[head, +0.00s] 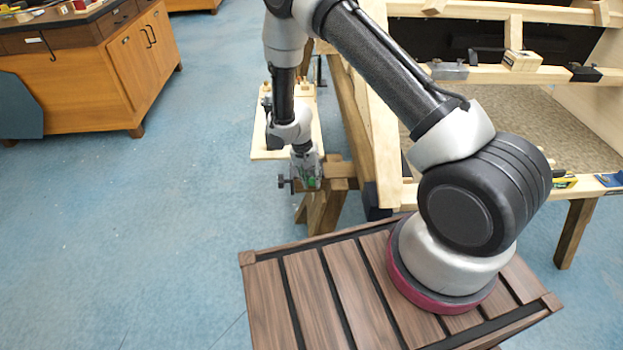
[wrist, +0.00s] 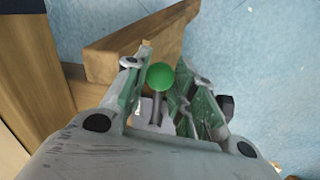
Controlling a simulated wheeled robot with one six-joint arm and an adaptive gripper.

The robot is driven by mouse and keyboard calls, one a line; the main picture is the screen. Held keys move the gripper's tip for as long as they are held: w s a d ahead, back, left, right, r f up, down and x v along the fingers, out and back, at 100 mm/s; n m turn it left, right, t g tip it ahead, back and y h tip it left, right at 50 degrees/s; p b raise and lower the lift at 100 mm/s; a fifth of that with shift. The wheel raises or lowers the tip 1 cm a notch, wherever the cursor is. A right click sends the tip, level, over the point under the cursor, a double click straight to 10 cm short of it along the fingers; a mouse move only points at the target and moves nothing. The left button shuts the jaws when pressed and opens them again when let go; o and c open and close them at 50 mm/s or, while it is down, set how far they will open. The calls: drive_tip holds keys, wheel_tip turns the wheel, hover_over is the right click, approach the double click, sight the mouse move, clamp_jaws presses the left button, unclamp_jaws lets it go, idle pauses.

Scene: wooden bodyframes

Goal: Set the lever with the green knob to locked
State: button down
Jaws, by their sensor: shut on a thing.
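The green knob (wrist: 161,76) is a round ball on a grey lever (wrist: 157,106) in the wrist view. My gripper (wrist: 157,72) has its two green-padded fingers closed around the lever, one on each side of the knob. A pale plate shows behind the lever, but its base is mostly hidden by my gripper. In the head view my gripper (head: 307,178) is at the near end of the wooden frame, and a bit of green shows there. Whether the lever stands at locked cannot be told.
A wooden beam end (wrist: 135,48) lies just beyond the knob. A dark fitting (head: 286,183) sticks out left of my gripper. The wooden bodyframe (head: 383,140) fills the right side. Blue floor at left is open, up to a wooden cabinet (head: 95,80).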

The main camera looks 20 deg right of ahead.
drive_tip(key=shift+a, duration=0.15)
drive_tip(key=w+a+m, duration=0.1)
drive_tip(key=m, duration=0.2)
drive_tip(key=w+a+m, duration=0.1)
drive_tip(key=a+m, duration=0.1)
drive_tip(key=m, duration=0.1)
drive_tip(key=w+a+m+g+y, duration=0.1)
drive_tip(key=m, duration=0.2)
drive_tip(key=shift+w+a, duration=0.15)
drive_tip(key=shift+w, duration=0.2)
drive_tip(key=w+m, duration=0.1)
drive_tip(key=m, duration=0.1)
drive_tip(key=w+m+y, duration=0.1)
drive_tip(key=m, duration=0.1)
drive_tip(key=shift+w+a+m, duration=0.3)
drive_tip(key=shift+w+a, duration=0.1)
drive_tip(key=shift+w+d+m+y, duration=0.1)
drive_tip(key=shift+w+m+y, duration=0.1)
drive_tip(key=shift+w+m, duration=0.65)
drive_tip(key=shift+w+m+y, duration=0.2)
drive_tip(key=shift+w+m, duration=0.25)
drive_tip(key=shift+m, duration=0.7)
drive_tip(key=shift+w, duration=0.1)
drive_tip(key=c, duration=1.1)
unclamp_jaws()
drive_tip(key=shift+c, duration=0.2)
